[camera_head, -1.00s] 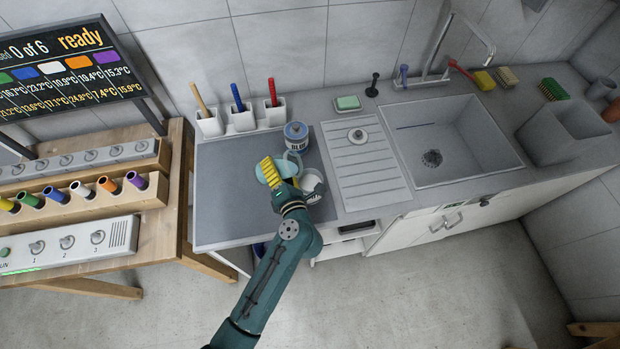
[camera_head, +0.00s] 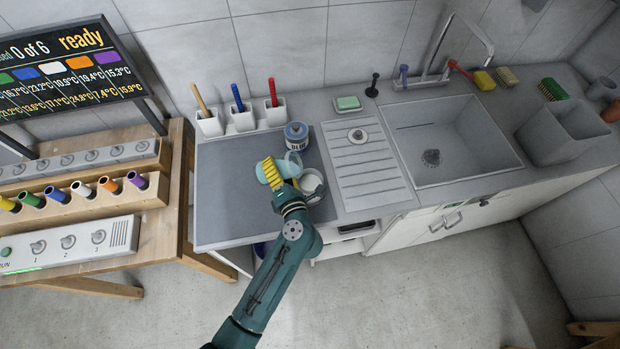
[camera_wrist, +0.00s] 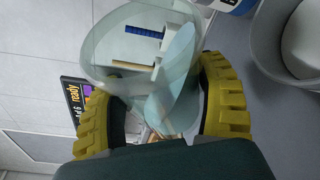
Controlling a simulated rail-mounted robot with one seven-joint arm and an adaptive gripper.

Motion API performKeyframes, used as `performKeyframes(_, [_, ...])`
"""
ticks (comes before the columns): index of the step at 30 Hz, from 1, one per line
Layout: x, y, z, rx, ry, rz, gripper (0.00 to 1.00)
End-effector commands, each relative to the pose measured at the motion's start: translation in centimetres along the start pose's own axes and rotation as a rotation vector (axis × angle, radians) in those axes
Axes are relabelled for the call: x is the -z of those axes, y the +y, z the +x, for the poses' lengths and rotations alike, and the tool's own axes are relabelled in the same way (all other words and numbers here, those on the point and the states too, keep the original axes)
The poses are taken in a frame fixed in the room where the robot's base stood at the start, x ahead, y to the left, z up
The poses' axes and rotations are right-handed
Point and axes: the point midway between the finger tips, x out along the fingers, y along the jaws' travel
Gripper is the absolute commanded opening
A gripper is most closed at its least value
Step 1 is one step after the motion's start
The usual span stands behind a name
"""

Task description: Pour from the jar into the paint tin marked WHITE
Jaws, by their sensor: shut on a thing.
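My gripper (camera_head: 276,173) is shut on the clear jar (camera_head: 292,160), its yellow fingers on either side of it. In the wrist view the jar (camera_wrist: 135,40) is tilted, with pale blue-grey contents inside and a wide round rim. The jar is just above and left of an open white tin (camera_head: 313,188), which I partly cover in the head view. The tin's rim also shows at the right of the wrist view (camera_wrist: 262,45). Its label is not readable. I see no stream between jar and tin.
White holders with brushes (camera_head: 240,118) line the back wall. A ribbed drainboard (camera_head: 365,170) and sink (camera_head: 455,145) lie to the right. The grey mat (camera_head: 225,200) is clear on its left. A wooden bench with switches (camera_head: 160,225) stands at the left.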

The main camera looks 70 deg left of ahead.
Motion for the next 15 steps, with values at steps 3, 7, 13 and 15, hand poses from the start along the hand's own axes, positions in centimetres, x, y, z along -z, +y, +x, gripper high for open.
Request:
performKeyframes(3, [-0.16,0.13,0.02,-0.005,-0.003,0.005,0.33])
performKeyframes(7, [-0.2,0.08,0.01,-0.008,-0.004,0.011,0.33])
performKeyframes(13, [-0.14,0.08,0.03,-0.011,-0.005,0.02,0.33])
performKeyframes(15, [-0.13,0.07,0.03,-0.013,-0.005,0.024,0.33])
